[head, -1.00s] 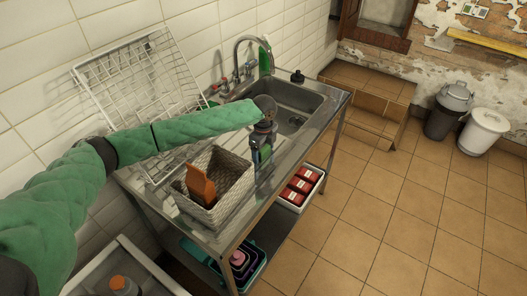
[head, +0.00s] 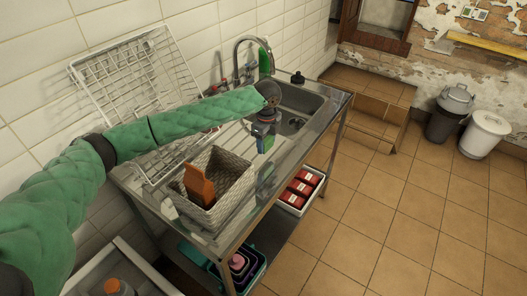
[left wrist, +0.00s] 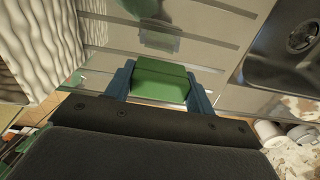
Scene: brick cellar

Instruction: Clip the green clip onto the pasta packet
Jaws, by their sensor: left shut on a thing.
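My left gripper (head: 264,143) is shut on the green clip (left wrist: 161,80), over the steel drainboard between the woven basket and the sink. In the left wrist view the clip sits between the blue fingers, apart from the steel below. An orange-brown flat item (head: 199,186) stands tilted in the basket; I cannot tell whether it is the pasta packet. No other thing can be made out as the pasta packet. My right gripper is not in view.
The woven basket (head: 222,205) stands on the steel counter, left of the gripper. A white wire rack (head: 120,85) leans on the wall. The sink (head: 300,101) lies behind. Red packets (head: 301,187) sit in a white bin below. The drainboard under the gripper is clear.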

